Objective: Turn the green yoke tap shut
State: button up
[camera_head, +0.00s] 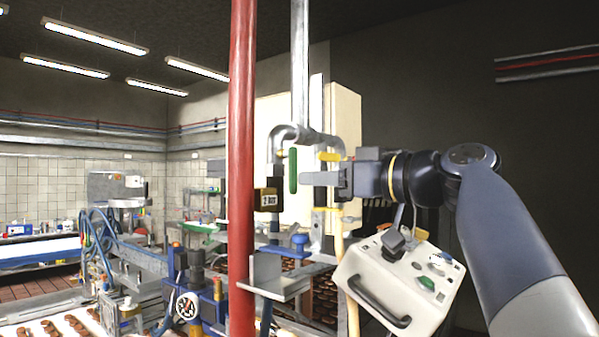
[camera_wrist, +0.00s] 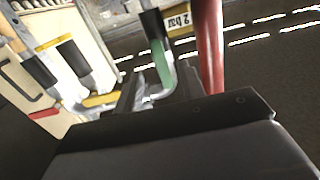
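The green yoke tap (camera_head: 293,170) shows in the head view as an upright green handle beside a bent grey pipe. In the wrist view the green handle (camera_wrist: 161,63) shows beyond the fingers, in line with the gap between them. My gripper (camera_head: 308,180) points left, with its fingertips just right of the green handle, apparently a little apart from it. In the wrist view my gripper (camera_wrist: 155,90) has its two dark fingers apart, with pipe visible between them. I cannot tell how far the fingers reach around the handle.
A red vertical pipe (camera_head: 242,180) stands close left of the tap. A "2 bar" tag (camera_head: 267,199) hangs below it. Yellow handles (camera_head: 329,157) and a blue handle (camera_head: 299,241) are nearby. A white control box (camera_head: 385,285) is below my arm.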

aim_at(295, 179)
jog(key=shift+p+x, duration=0.65)
jog(key=shift+x, duration=1.7)
jog(key=shift+c, duration=0.5)
grip_shut()
